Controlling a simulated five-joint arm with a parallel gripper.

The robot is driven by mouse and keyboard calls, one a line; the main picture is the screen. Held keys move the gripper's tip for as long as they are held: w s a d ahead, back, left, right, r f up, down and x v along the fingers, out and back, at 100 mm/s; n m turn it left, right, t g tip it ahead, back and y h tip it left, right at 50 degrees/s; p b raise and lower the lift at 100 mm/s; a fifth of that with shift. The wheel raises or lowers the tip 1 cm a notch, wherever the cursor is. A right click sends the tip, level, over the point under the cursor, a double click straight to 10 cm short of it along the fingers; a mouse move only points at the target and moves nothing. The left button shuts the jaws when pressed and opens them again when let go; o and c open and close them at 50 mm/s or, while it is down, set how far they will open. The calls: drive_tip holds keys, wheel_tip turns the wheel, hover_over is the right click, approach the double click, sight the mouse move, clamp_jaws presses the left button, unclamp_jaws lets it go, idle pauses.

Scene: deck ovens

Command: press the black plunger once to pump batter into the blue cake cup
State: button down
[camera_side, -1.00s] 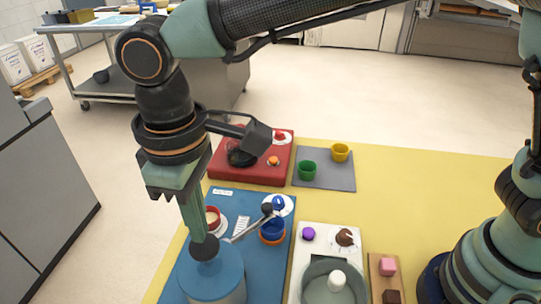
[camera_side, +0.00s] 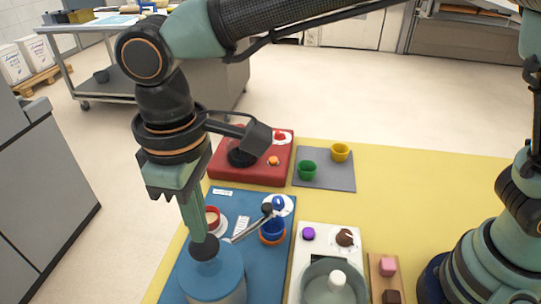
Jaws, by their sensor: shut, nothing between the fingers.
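My gripper (camera_side: 198,232) points straight down, its fingers shut and empty. Its tips are at the black plunger (camera_side: 206,250) on top of the blue batter container (camera_side: 212,274) at the front left. They look to be touching the plunger, but the fingers hide part of it, so I cannot tell how far down it is. The blue cake cup (camera_side: 272,225) is right of the container, with an orange ring around its lower part. I cannot see whether there is batter in it.
A metal lever with a black knob (camera_side: 267,208) slants up between container and cup. A red-rimmed cup (camera_side: 212,217) is close behind my fingers. A red station (camera_side: 232,170) is further back, beside green (camera_side: 307,170) and yellow (camera_side: 340,151) cups. A grey bowl (camera_side: 318,270) is right.

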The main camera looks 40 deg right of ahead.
drive_tip(key=shift+f, duration=0.15)
drive_tip(key=shift+f, duration=1.9)
drive_tip(key=shift+r, duration=2.1)
wheel_tip(320, 180, up, 6)
